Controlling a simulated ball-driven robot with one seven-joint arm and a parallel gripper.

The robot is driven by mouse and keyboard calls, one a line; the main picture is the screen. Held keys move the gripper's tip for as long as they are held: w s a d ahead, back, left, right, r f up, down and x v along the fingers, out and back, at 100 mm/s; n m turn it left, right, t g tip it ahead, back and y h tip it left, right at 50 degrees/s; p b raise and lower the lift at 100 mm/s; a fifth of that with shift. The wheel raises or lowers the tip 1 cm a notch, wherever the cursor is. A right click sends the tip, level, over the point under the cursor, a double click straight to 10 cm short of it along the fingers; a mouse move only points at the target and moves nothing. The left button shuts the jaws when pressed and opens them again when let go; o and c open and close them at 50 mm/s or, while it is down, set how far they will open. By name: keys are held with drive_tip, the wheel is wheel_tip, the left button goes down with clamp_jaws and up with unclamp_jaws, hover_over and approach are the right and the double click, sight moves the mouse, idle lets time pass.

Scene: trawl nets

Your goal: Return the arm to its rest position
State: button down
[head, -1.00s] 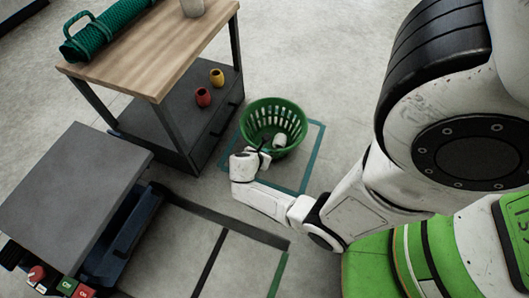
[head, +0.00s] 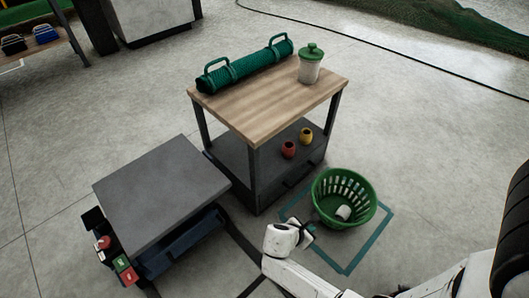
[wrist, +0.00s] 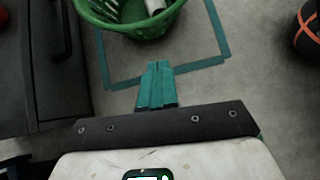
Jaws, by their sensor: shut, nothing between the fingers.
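My arm reaches in from the lower right of the head view. My gripper (head: 311,229) is just in front of the green basket, low over the floor. In the wrist view my gripper (wrist: 158,66) has its teal fingers together with nothing between them. It points toward the green basket (wrist: 150,28) but is apart from it. The same basket in the head view (head: 328,213) stands on the floor, with a white object (head: 343,212) lying inside.
A wooden-topped table (head: 262,113) holds a green net roll (head: 245,65) and a lidded jar (head: 310,66). Red (head: 289,149) and yellow (head: 306,135) floats sit on its lower shelf. A grey-topped cart (head: 160,190) stands at left. Teal floor tape (head: 371,244) borders the basket.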

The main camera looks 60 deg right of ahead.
drive_tip(key=a+r+m+t+y, duration=0.4)
drive_tip(key=a+r+m+y, duration=0.4)
drive_tip(key=a+r+m, duration=0.9)
wheel_tip(320, 180, up, 32)
drive_tip(key=d+n+p, duration=0.1)
drive_tip(key=n+p, duration=0.1)
drive_tip(key=p, duration=2.8)
drive_tip(key=shift+s+r+n, duration=0.2)
drive_tip(key=shift+s+n, duration=0.1)
drive_tip(key=shift+s, duration=0.15)
